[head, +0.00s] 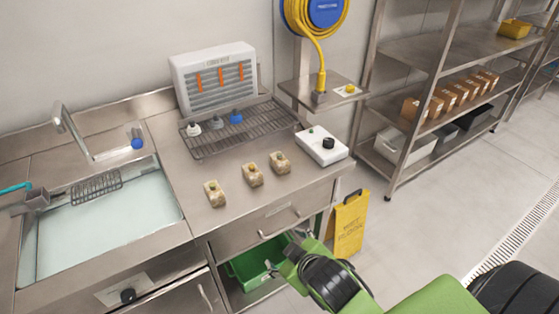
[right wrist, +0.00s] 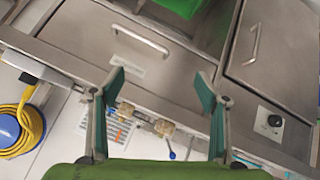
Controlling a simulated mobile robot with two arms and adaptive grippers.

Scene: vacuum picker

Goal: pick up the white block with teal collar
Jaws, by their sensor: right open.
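I cannot make out a teal collar on any white block. A small white piece (head: 192,127) stands at the left of the wire rack (head: 250,137), beside a grey piece (head: 211,122) and a blue one (head: 236,117). Three speckled beige blocks (head: 252,175) stand in a row on the steel counter. My right gripper (head: 279,258) is open and empty, low in front of the counter drawer; its teal-padded fingers (right wrist: 161,98) are spread in the right wrist view. A grey and teal part (head: 28,195) at the left edge may be my left gripper; its state is unclear.
A water-filled sink (head: 110,232) takes the left. A white box with a black knob (head: 323,146) stands near the counter's right end. A yellow floor sign (head: 349,222) and a green bin (head: 250,268) are near my right gripper. Bare counter surrounds the beige blocks.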

